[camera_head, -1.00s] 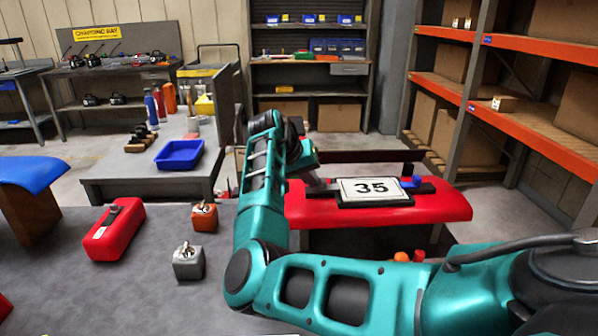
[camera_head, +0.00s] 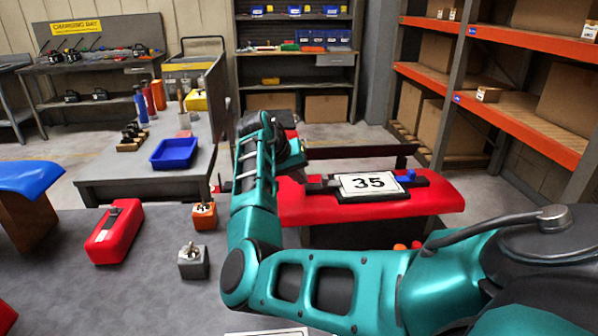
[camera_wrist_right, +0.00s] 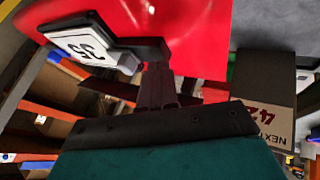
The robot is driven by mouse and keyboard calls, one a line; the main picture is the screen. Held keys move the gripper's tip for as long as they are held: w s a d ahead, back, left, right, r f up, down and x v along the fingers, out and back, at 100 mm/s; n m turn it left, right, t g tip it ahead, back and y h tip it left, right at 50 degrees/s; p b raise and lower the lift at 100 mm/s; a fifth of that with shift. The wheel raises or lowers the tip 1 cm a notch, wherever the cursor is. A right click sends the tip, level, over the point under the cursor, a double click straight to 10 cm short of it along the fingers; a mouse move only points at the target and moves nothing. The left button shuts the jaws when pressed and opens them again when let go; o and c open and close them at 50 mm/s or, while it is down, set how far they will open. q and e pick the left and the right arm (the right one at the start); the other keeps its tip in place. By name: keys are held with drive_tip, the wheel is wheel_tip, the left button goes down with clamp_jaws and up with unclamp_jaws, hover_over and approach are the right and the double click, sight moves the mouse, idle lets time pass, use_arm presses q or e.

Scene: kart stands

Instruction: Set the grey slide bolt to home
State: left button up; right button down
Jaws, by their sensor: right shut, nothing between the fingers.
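A black mount with a white plate marked 35 (camera_head: 369,184) sits on the red kart panel (camera_head: 430,202). A small grey piece (camera_head: 319,185) at the mount's left end may be the grey slide bolt; its setting cannot be made out. My right gripper (camera_head: 298,174) is just left of that piece, partly hidden by my arm. In the right wrist view the gripper (camera_wrist_right: 160,88) is shut and empty, its fingertips close to the dark bar (camera_wrist_right: 150,48) beside the plate. Contact cannot be told. My left gripper is not in view.
A blue knob (camera_head: 409,177) is at the mount's right end. On the near grey table (camera_head: 150,300) are a red box (camera_head: 115,235), an orange block (camera_head: 204,216) and a grey block (camera_head: 193,262). A blue tray (camera_head: 174,152) stands on the bench behind. Orange shelving is at right.

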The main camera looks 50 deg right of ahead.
drive_tip(key=v, duration=1)
drive_tip(key=shift+w+a, duration=0.15)
drive_tip(key=shift+a, duration=0.05)
